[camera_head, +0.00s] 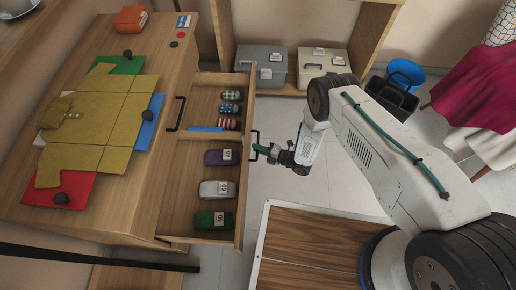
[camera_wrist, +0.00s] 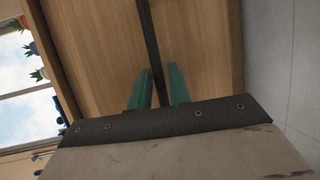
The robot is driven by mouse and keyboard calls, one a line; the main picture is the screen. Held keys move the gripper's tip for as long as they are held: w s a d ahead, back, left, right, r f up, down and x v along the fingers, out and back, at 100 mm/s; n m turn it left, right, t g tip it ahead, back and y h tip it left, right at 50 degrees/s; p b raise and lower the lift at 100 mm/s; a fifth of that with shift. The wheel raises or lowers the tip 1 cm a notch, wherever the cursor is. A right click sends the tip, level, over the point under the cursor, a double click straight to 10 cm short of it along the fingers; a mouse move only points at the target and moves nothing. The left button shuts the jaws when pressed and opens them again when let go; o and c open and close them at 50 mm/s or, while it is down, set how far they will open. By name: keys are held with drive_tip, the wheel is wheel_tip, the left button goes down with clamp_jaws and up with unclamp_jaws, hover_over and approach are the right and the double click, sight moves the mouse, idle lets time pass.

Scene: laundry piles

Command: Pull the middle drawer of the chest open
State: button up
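The wooden chest (camera_head: 182,62) stands at the left. A drawer (camera_head: 200,130) below its top drawer is pulled far out, with its inside showing. It holds rolled socks and folded clothes on either side of a divider. A dark bar handle (camera_head: 255,138) is on its front. My gripper (camera_head: 260,149) is at this handle, to the right of the drawer front. The top drawer's handle (camera_head: 175,113) shows on a shut front.
Storage boxes (camera_head: 261,68) sit on a shelf at the back. A wood-topped surface (camera_head: 305,240) is near the front. Bare floor (camera_head: 285,110) lies right of the drawer.

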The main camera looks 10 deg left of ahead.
drive_tip(key=v, duration=0.7)
drive_tip(key=shift+d, duration=0.1)
idle(0.4)
